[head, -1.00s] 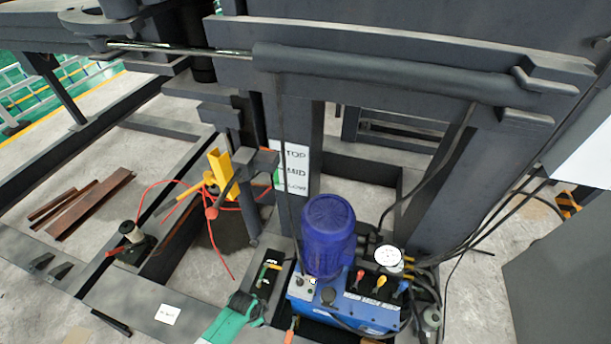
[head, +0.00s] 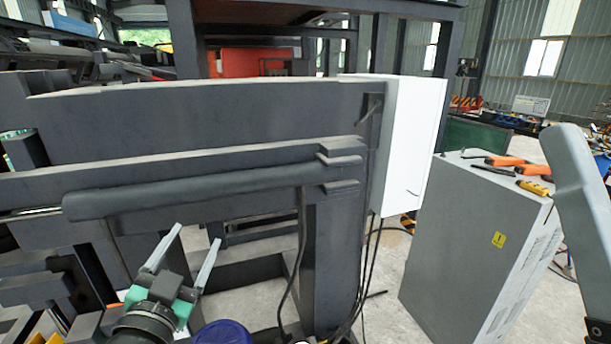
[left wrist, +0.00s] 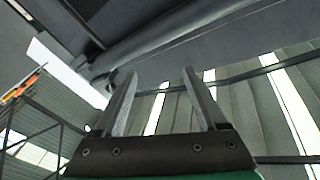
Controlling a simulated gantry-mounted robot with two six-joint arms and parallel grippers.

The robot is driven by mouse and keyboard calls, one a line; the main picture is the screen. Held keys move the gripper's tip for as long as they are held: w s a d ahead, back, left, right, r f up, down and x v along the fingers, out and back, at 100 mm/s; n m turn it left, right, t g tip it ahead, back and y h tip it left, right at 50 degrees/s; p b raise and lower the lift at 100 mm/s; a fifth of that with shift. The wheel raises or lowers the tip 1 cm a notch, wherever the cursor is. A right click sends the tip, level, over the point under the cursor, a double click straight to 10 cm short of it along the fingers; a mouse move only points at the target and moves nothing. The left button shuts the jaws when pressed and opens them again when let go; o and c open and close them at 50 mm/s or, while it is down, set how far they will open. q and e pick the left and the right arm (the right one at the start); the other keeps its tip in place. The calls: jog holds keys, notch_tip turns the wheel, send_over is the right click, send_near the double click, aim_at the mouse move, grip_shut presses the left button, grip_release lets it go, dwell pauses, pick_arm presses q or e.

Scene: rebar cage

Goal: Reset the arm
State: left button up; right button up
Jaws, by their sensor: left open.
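My left gripper (head: 198,236) is at the lower left of the head view, fingers pointing up. Its two long grey fingers are apart with nothing between them. Behind it is the dark grey steel frame with a horizontal cylinder (head: 200,190). I cannot tell how close the fingers are to it. In the left wrist view the gripper (left wrist: 160,72) is also open and empty, below a grey beam and against the far wall. A light grey link at the right edge of the head view looks like part of my right arm; the right gripper is not in view.
A white box (head: 412,150) is fixed at the frame's right end. A grey cabinet (head: 475,240) stands right of it, with orange-handled tools (head: 505,162) on top. The blue motor's top (head: 222,333) shows at the bottom edge. Black cables hang between frame and cabinet.

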pick_arm(q)
jog(key=s+d+r+n+t+h, duration=0.15)
jog(key=s+r+n+t, duration=0.5)
jog(key=s+r, duration=1.55)
notch_tip(320, 180, up, 18)
jog(key=w+m+t+p, duration=0.1)
jog(key=w+p, duration=0.1)
jog(key=p, duration=1.5)
jog(key=shift+m+t+p, duration=0.3)
jog(key=shift+m+t, duration=0.05)
